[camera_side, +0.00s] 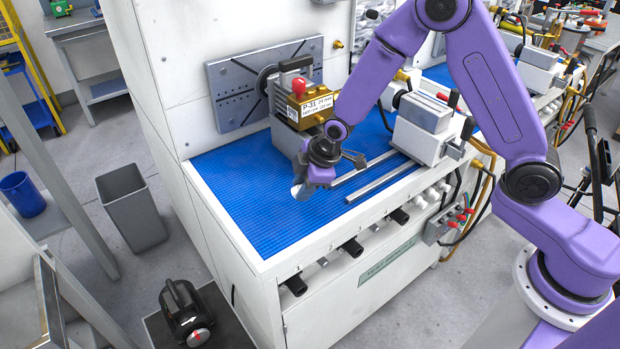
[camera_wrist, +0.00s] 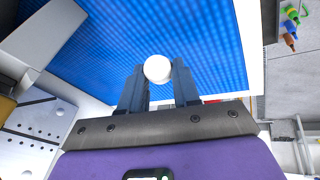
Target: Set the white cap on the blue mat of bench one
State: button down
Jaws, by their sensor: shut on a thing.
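The white cap (camera_wrist: 157,69) shows in the wrist view as a round white piece between my two dark fingertips. My gripper (camera_side: 303,187) is shut on it. The blue mat (camera_side: 258,207) covers the top of the white bench and fills much of the wrist view (camera_wrist: 215,35). My gripper is over the mat, in front of the machine with the brass block. In the side view the cap is mostly hidden by the gripper. I cannot tell whether it touches the mat.
The brass block (camera_side: 304,108) with a red knob stands behind my gripper. Two metal rails (camera_side: 380,183) and a grey-white vise-like unit (camera_side: 423,130) lie to the right. The mat's left and front parts are clear. A grey bin (camera_side: 132,208) stands on the floor left of the bench.

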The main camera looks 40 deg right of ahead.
aim_at(293, 193)
jog(key=shift+a+f+n+g+h, duration=0.25)
jog(key=shift+a+n+g+h, duration=0.15)
jog(key=shift+a+n, duration=0.3)
jog(key=shift+a+f+n+g+h, duration=0.25)
jog(key=shift+a+n+g+h, duration=0.25)
jog(key=shift+n+h, duration=0.3)
jog(key=shift+a+r+n+g+h, duration=0.1)
jog(key=shift+a+n+g+h, duration=0.1)
jog(key=shift+n+h, duration=0.4)
jog(key=shift+a+n+g+h, duration=0.1)
jog(key=shift+a+n+h, duration=0.05)
jog(key=shift+n+h, duration=0.4)
jog(key=shift+w+d+r+n+h, duration=0.1)
jog(key=shift+r+n+h, duration=0.2)
jog(key=shift+n+h, duration=0.15)
jog(key=shift+w+d+r+n+h, duration=0.1)
jog(key=shift+r+n+h, duration=0.2)
jog(key=shift+h, duration=0.2)
jog(key=shift+w+d+r+n+h, duration=0.15)
jog(key=shift+r+n+h, duration=0.15)
jog(key=shift+r, duration=0.25)
jog(key=shift+w+d+r+n+h, duration=0.1)
jog(key=shift+d+r+n+h, duration=0.1)
jog(key=shift+r+h, duration=0.3)
jog(key=shift+w+d+r+n+h, duration=0.1)
jog(key=shift+d+r+n+h, duration=0.1)
jog(key=shift+r, duration=0.45)
jog(key=shift+f, duration=3.3)
jog(key=shift+f, duration=0.55)
